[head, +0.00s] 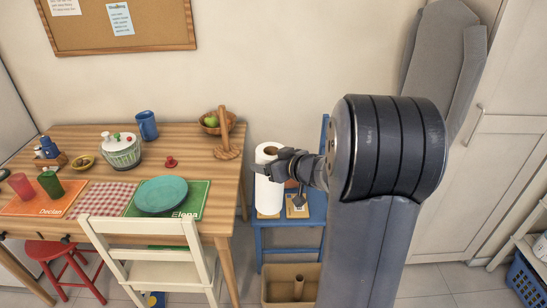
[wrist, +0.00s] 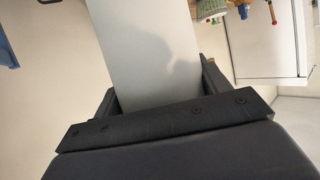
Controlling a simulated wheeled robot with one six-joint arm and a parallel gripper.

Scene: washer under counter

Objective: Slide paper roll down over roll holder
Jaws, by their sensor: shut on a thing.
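The white paper roll (head: 268,192) stands upright over the blue stand to the right of the table. I cannot tell whether its bottom touches the stand. My gripper (head: 272,168) is shut on the roll, reaching it from the right at its upper part. In the wrist view, the roll (wrist: 145,50) fills the space between the fingers. The wooden roll holder (head: 229,153) stands on the table's right end, with a round base and an upright post. It is bare, to the left of the roll and apart from it.
The blue stand (head: 290,240) also bears a small wooden-based item (head: 297,208). A fruit bowl (head: 211,124) is close behind the roll holder. A salad spinner (head: 122,152), blue mug (head: 147,125) and teal plate (head: 161,195) are on the table (head: 190,145). A cardboard box (head: 280,296) is below.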

